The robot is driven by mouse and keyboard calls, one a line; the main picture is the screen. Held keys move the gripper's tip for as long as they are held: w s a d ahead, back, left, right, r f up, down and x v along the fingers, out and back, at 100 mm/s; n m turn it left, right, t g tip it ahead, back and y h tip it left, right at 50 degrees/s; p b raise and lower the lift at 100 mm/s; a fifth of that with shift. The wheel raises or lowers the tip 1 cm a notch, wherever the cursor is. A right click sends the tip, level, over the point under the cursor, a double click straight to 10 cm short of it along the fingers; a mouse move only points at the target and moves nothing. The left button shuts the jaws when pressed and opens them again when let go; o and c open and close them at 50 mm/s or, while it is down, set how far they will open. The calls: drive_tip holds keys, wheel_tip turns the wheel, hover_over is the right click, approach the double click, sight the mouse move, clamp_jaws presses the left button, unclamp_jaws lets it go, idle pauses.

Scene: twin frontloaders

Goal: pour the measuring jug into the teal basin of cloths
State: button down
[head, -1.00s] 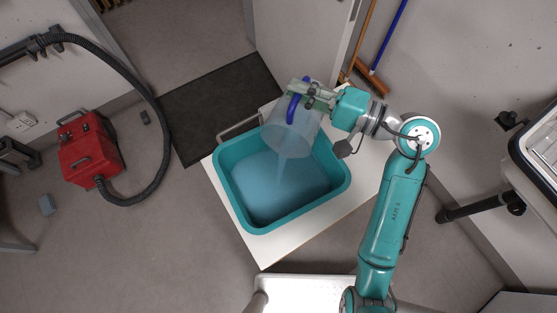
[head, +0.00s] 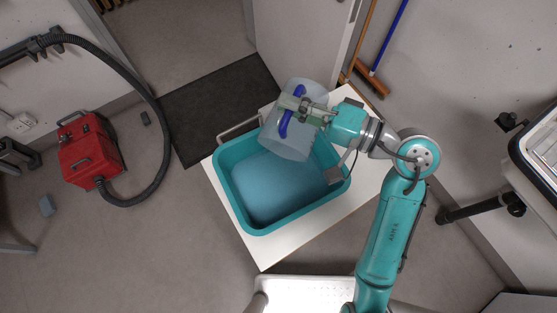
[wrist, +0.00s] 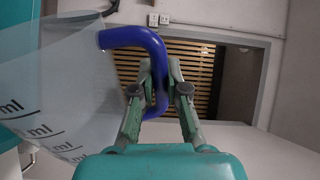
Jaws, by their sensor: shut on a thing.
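The measuring jug (head: 292,146) is clear with a blue handle (head: 287,124). In the head view it is tilted over the upper right part of the teal basin (head: 240,213). My gripper (head: 290,104) is shut on the handle. In the wrist view my gripper (wrist: 160,88) closes around the blue handle (wrist: 133,36), and the jug's side (wrist: 60,85) with its ml marks shows at the left. The basin holds a flat blue surface; I cannot make out separate cloths. No stream shows clearly in the head view now.
The basin stands on a white table (head: 268,252). A red vacuum (head: 90,158) with a black hose is on the floor at left. A dark mat (head: 215,105) lies behind the table. A broom and a blue-handled mop lean by the door (head: 305,45).

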sight(306, 90)
drive_tip(key=shift+s+a+r+n+b, duration=0.1)
drive_tip(key=shift+s+a+n, duration=0.15)
drive_tip(key=shift+s+n, duration=0.3)
drive_tip(key=shift+s+a+f+n+b, duration=0.1)
drive_tip(key=shift+s+a+n, duration=0.25)
drive_tip(key=shift+s, duration=0.35)
drive_tip(key=shift+s+a+r+n+b, duration=0.1)
drive_tip(key=shift+s+a+n, duration=0.05)
drive_tip(key=shift+s+n, duration=0.45)
drive_tip(key=shift+s+a+f+n+b, duration=0.1)
drive_tip(key=shift+s+a+n+b, duration=0.1)
drive_tip(key=shift+s+n, duration=0.3)
drive_tip(key=shift+s+a+f+n+b, duration=0.1)
drive_tip(key=shift+s+a+n, duration=0.15)
drive_tip(key=shift+s, duration=0.45)
drive_tip(key=shift+s+a+f+n+b, duration=0.1)
drive_tip(key=shift+s+a+n, duration=0.1)
drive_tip(key=shift+s+n, duration=0.3)
drive_tip(key=shift+s+b, duration=0.1)
drive_tip(key=shift+b, duration=0.2)
